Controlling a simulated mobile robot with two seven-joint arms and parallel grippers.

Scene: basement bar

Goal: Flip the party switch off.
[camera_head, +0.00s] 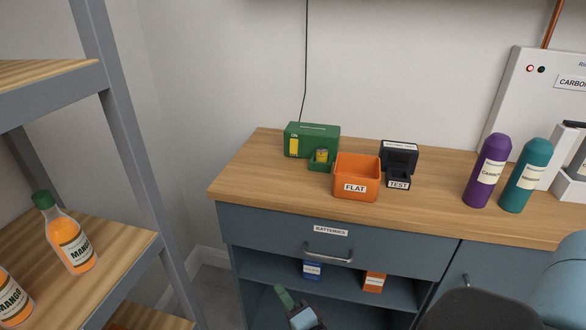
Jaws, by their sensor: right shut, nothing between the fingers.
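No switch labelled as a party switch can be made out in the head view. My right gripper (284,294) shows at the bottom edge, in front of the open shelves of the blue cabinet. Its green-tipped fingers are shut with nothing between them, and it is apart from the things on the counter. The rest of that arm is partly cut off at the lower right. My left gripper is out of view.
The wooden counter (430,205) holds a green box (312,131), an orange FLAT bin (344,188), a black TEST device (398,181), purple (484,178) and teal (525,176) bottles. A white panel (516,95) stands behind. Shelving (128,130) with mango bottles (77,245) stands left.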

